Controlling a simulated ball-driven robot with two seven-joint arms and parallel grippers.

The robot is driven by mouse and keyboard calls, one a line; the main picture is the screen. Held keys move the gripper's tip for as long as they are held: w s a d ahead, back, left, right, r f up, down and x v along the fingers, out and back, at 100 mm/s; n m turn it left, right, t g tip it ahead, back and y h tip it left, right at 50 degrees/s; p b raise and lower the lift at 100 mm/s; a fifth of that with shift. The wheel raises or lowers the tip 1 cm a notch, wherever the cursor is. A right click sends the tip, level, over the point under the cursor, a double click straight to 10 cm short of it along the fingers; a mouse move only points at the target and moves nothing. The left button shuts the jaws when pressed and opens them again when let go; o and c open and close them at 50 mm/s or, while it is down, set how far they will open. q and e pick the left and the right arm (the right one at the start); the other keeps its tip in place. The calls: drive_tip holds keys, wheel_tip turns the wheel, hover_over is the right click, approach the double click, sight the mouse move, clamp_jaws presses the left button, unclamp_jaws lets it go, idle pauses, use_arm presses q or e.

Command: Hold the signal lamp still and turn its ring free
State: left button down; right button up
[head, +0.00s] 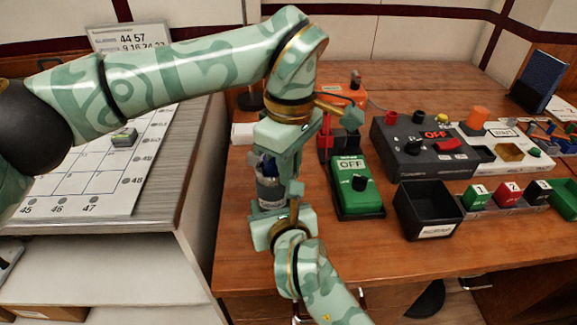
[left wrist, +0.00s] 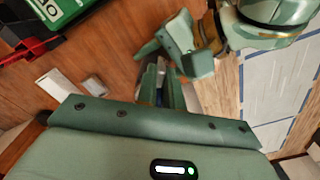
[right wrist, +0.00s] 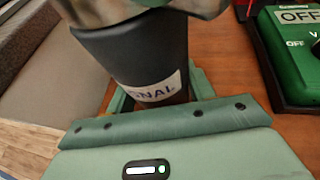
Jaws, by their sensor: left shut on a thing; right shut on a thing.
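The signal lamp (head: 270,192) stands upright near the table's left edge, a dark cylinder with a pale label. In the right wrist view its dark body (right wrist: 135,50) is close, with "NAL" readable on the label. My right gripper (head: 275,208) is shut on the lamp's lower body from the front; its fingers (right wrist: 155,92) flank the label. My left gripper (head: 267,165) comes down from above and is shut on the lamp's upper part. In the left wrist view its fingers (left wrist: 160,85) mostly cover that part. The ring is largely hidden between them, so its turn cannot be told.
A green OFF switch box (head: 357,187) stands just right of the lamp, with a red and black part (head: 325,145) behind it. A black bin (head: 428,210) and a dark control box (head: 400,150) are farther right. The table edge is close on the left.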

use_arm(q)
drive_tip(key=shift+w+a+n, duration=0.1)
drive_tip(key=shift+w+n, duration=0.8)
drive_tip(key=shift+n, duration=1.85)
drive_tip(key=shift+w+a+n, duration=0.1)
drive_tip(key=shift+w+n, duration=0.8)
drive_tip(key=shift+n, duration=1.9)
drive_tip(key=shift+w+n, duration=0.9)
drive_tip(key=shift+n, duration=1.85)
drive_tip(key=c, duration=1.5)
unclamp_jaws()
drive_tip(key=shift+r, duration=0.15)
wheel_tip(320, 180, up, 12)
drive_tip(key=shift+f, duration=0.15)
